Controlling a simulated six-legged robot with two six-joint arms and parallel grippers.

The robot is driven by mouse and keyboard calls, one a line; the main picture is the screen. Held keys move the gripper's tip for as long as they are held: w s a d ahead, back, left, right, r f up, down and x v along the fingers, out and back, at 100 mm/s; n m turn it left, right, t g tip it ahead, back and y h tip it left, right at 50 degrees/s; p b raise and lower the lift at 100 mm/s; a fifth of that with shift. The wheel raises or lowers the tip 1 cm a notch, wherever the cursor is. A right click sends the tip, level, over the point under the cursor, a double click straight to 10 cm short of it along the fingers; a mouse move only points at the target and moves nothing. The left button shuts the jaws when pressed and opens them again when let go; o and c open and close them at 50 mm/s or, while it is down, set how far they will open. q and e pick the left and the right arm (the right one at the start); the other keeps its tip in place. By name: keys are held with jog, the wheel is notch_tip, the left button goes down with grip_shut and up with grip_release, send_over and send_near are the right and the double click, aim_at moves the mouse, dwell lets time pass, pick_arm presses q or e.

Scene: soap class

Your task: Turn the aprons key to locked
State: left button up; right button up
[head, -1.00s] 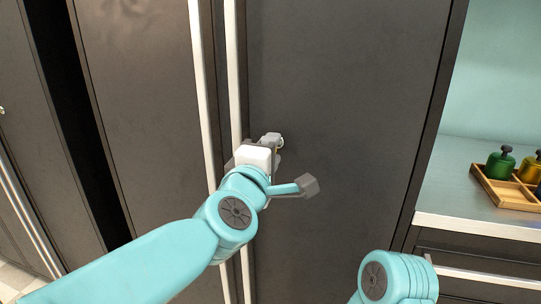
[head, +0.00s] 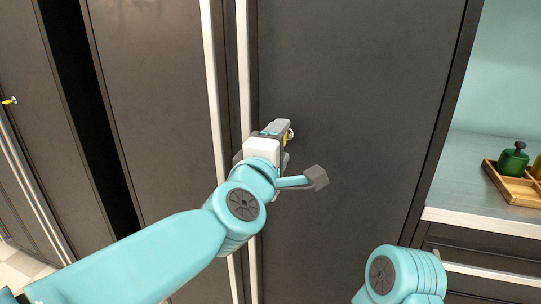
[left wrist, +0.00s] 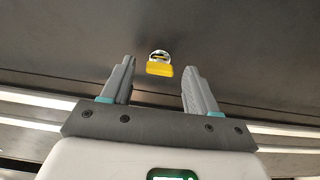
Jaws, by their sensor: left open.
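A yellow key (left wrist: 159,69) sits in a round silver lock (left wrist: 159,55) on a dark door. In the left wrist view its flat head lies crosswise between my finger ends, apart from both. In the head view the lock (head: 291,134) and a bit of yellow show just right of my left gripper (head: 277,130), which hides most of the key. My left gripper is open and empty, close to the door. I cannot read any label or lock marking. My right gripper is out of view; only part of my right arm shows.
Two long pale vertical handles (head: 243,60) run beside my left wrist. Another lock with a yellow key (head: 10,101) is on a door at far left. At right, a counter (head: 470,208) holds a wooden tray (head: 518,193) with green and yellow bottles.

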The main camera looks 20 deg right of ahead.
pick_arm(q)
jog(key=v, duration=1.6)
